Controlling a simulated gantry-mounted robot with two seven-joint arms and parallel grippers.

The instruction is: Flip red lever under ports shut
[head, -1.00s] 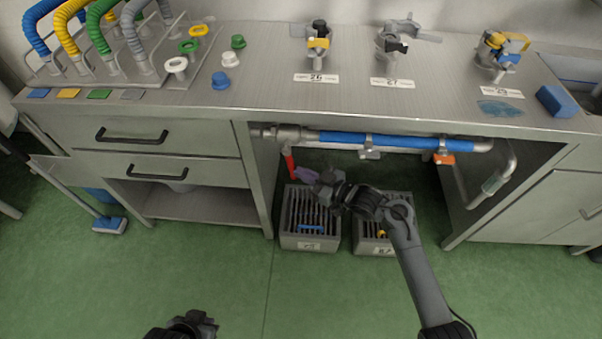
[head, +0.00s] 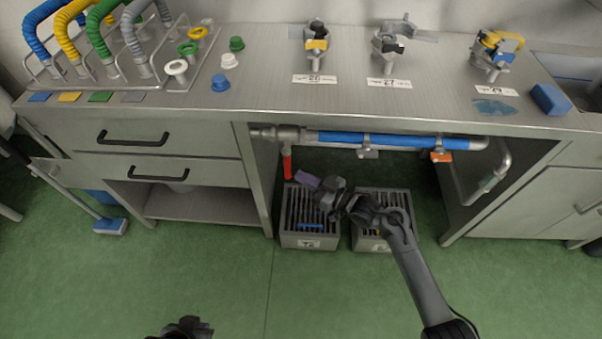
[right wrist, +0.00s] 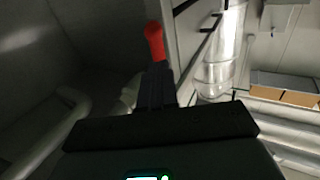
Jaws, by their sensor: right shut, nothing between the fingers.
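The red lever (head: 287,164) hangs nearly straight down below the left end of the blue-banded pipe (head: 385,140), under the counter's front edge. My right gripper (head: 304,180) is just right of and below the lever, with a purple patch near its tip. In the right wrist view its dark fingers (right wrist: 157,82) are shut and empty, and the lever's rounded red end (right wrist: 154,40) shows just beyond the fingertips. I cannot tell whether they touch. My left gripper (head: 188,327) is at the bottom edge, far from the lever; its fingers are not clear.
Two grey slatted crates (head: 310,242) stand on the floor below the pipe. An orange tag (head: 441,156) hangs on the pipe farther right. The drawer unit (head: 150,150) bounds the opening on the left. The green floor in front is mostly clear.

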